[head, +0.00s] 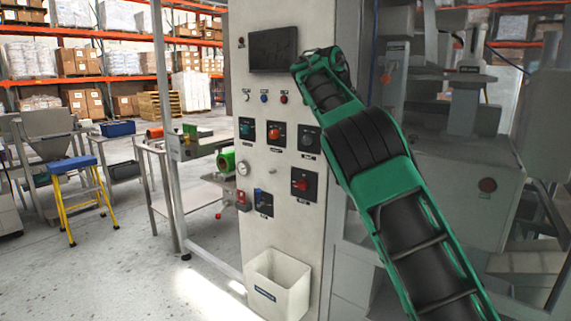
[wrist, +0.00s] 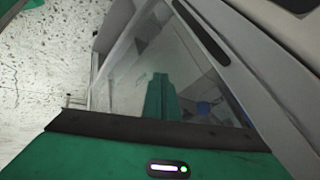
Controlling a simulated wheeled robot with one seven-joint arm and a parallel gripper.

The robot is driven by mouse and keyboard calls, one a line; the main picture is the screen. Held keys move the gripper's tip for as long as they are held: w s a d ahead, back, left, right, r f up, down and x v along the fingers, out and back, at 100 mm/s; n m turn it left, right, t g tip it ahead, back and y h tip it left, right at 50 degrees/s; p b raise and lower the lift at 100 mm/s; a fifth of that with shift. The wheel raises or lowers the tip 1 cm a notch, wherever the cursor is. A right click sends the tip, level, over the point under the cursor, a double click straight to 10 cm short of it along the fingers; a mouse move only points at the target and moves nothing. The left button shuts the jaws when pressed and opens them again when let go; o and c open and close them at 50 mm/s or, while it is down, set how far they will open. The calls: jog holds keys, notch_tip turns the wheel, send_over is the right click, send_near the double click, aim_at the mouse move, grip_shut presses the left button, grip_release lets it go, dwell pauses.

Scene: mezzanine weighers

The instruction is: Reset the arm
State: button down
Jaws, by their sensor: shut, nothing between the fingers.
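My green and black arm rises from the lower right in the head view and leans up and left across the control panel's right side. Its far end is near the dark screen (head: 273,49); I cannot tell whether it touches the panel (head: 255,110). The fingers are not clear in that view. In the wrist view, my gripper (wrist: 160,78) shows as a narrow green shape beyond the dark edge of its green body. It is shut and empty, in front of a grey framed pane (wrist: 210,75).
The panel carries several knobs and buttons, including a red knob (head: 301,184). A white bin (head: 278,284) hangs below. Grey machinery (head: 455,140) stands close on the right. A yellow-legged blue stool (head: 73,165) and metal tables are at left, with open floor (head: 110,270) in front.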

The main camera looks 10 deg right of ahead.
jog(key=s+d+f+n+g+y, duration=0.1)
jog(key=s+d+f+n+g, duration=0.1)
jog(key=s+d, duration=0.9)
jog(key=s+d+f+n+y, duration=0.25)
jog(key=s+d+f, duration=0.25)
jog(key=s+d, duration=0.55)
jog(key=s+a+f+n, duration=0.3)
jog(key=s+f, duration=0.3)
jog(key=s, duration=0.4)
jog(key=s+a+f+n+y, duration=0.1)
jog(key=s+a+f+n, duration=0.2)
jog(key=s+a+f, duration=0.3)
jog(key=s+a+f+n+y, duration=0.1)
jog(key=s+a+f+n, duration=0.3)
jog(key=s, duration=1.2)
notch_tip(320, 180, down, 2)
jog(key=shift+s+a+f+g, duration=0.1)
jog(key=shift+s+a+g, duration=0.15)
jog(key=shift+g, duration=0.05)
jog(key=shift+d+y, duration=0.1)
jog(key=shift+y, duration=0.15)
